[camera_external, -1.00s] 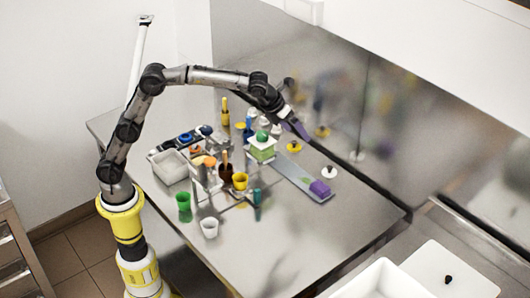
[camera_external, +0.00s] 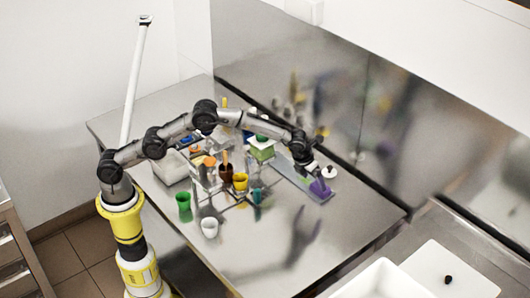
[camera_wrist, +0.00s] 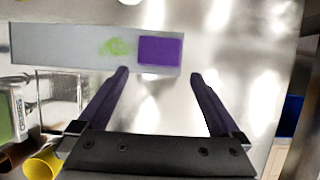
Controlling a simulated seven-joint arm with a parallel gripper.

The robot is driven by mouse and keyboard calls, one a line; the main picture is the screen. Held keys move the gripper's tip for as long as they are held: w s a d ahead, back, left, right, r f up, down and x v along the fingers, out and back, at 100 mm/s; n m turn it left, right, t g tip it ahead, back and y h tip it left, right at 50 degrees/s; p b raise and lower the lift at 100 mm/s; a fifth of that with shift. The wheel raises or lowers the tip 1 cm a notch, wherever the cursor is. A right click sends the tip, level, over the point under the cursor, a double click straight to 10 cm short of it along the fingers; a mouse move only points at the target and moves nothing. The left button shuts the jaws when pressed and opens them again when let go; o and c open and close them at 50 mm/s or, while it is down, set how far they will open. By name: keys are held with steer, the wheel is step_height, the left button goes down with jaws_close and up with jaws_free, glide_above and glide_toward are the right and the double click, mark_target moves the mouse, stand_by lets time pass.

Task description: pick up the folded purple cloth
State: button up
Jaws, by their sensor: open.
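The folded purple cloth (camera_external: 319,188) lies at the right end of a long grey tray (camera_external: 291,178) on the steel table. In the wrist view the cloth (camera_wrist: 160,51) is a flat purple rectangle beside a green smear on the tray (camera_wrist: 60,45). My gripper (camera_external: 315,179) is at the cloth's end of the tray, and its fingers partly cover the cloth in the external view. In the wrist view my gripper (camera_wrist: 158,76) is open and empty, with the cloth just beyond and between the fingertips. The height between fingers and cloth is hard to tell.
Cups, including a green cup (camera_external: 184,201), a white cup (camera_external: 209,227) and a yellow cup (camera_external: 240,182), stand left of the tray. A green-and-white box (camera_external: 261,149) stands at the tray's far end. The front right table is clear.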

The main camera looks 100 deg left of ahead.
mark_target(316, 187)
steer(key=shift+x, duration=3)
steer(key=shift+a, duration=0.1)
steer(key=c, duration=1.1)
